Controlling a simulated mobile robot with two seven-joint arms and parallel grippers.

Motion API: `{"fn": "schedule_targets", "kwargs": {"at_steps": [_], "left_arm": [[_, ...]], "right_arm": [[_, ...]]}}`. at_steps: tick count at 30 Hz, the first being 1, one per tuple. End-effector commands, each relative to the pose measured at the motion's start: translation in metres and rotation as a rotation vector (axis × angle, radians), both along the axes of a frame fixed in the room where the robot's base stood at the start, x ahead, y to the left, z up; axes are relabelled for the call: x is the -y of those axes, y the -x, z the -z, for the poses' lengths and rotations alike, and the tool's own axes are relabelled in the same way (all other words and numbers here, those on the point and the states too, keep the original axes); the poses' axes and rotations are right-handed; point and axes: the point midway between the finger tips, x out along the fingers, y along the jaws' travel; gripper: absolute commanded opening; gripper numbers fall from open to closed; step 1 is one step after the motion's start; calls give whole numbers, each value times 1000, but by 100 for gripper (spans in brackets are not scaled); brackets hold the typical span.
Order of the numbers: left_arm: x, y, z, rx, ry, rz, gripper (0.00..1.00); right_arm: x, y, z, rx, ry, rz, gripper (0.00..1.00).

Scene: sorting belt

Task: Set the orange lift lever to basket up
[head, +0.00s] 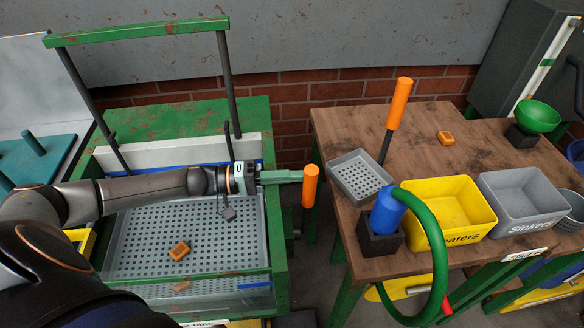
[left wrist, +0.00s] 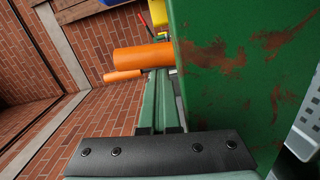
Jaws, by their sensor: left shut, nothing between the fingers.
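An orange lever handle (head: 310,186) stands nearly upright at the right side of the green tank. My left gripper (head: 296,176) reaches across the tank from the left, shut and empty, with its green fingertips right beside this handle. In the left wrist view the shut fingers (left wrist: 162,95) point towards a large orange handle (left wrist: 145,57); I cannot tell whether they touch it. A second orange handle (head: 400,102) on a dark rod leans near the wooden table. The grey perforated basket (head: 135,235) lies low inside the tank. My right gripper is not in view.
The green tank frame (head: 277,235) has a raised green bar (head: 140,32). The wooden table (head: 350,127) holds a yellow bin (head: 447,208), a grey bin (head: 525,205) and a green hoop (head: 437,250). A narrow gap separates tank and table.

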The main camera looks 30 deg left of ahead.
Motion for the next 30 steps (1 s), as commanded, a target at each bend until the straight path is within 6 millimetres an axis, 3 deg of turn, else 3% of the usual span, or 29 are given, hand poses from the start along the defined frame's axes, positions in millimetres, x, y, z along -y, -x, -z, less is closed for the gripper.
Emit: {"fn": "schedule_targets", "kwargs": {"at_steps": [10, 24, 30], "left_arm": [[-6, 6, 1, 0, 2, 7, 0], [-84, 58, 1, -4, -2, 1, 0], [-101, 69, 0, -1, 0, 1, 0]], "right_arm": [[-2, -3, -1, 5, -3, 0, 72], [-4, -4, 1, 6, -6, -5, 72], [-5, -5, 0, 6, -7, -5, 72]]}}
